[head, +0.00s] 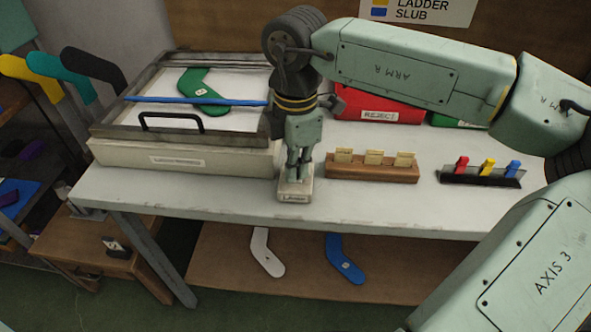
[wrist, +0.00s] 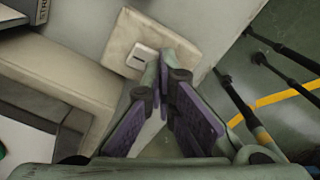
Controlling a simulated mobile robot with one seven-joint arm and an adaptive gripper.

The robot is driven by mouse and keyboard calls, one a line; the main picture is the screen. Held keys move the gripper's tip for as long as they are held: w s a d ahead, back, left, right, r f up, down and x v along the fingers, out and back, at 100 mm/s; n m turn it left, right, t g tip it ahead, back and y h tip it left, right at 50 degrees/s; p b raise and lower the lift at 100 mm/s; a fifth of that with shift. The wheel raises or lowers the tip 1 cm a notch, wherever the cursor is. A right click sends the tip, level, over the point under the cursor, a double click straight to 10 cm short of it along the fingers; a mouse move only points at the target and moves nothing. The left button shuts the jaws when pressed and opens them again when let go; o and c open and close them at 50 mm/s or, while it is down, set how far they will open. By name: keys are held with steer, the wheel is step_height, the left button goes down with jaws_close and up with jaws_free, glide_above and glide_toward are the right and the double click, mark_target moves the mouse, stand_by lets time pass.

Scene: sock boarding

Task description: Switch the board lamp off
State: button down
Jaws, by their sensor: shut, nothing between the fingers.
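The small cream switch box labelled "LAMP" (head: 295,192) stands on the front edge of the grey table, just right of the light board. My gripper (head: 297,166) is shut and empty, pointing down over this box, its tips at or very near the top. In the wrist view, my gripper (wrist: 167,85) covers part of the box (wrist: 124,34); a pale rocker or plate (wrist: 141,57) shows beside the fingertips. I cannot tell whether the tips touch it. The light board (head: 180,160) has a bright white top with a green sock shape (head: 197,84) on it.
A blue rod (head: 195,100) lies across the board, with a black handle (head: 171,122) in front. Right of the box are a wooden card holder (head: 372,172), a rack of coloured clips (head: 480,178) and a red reject bin (head: 378,106). Sock shapes lie on the lower shelf (head: 300,268).

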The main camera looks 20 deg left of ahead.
steer(key=shift+r+p, duration=1.7)
steer(key=shift+r, duration=1.8)
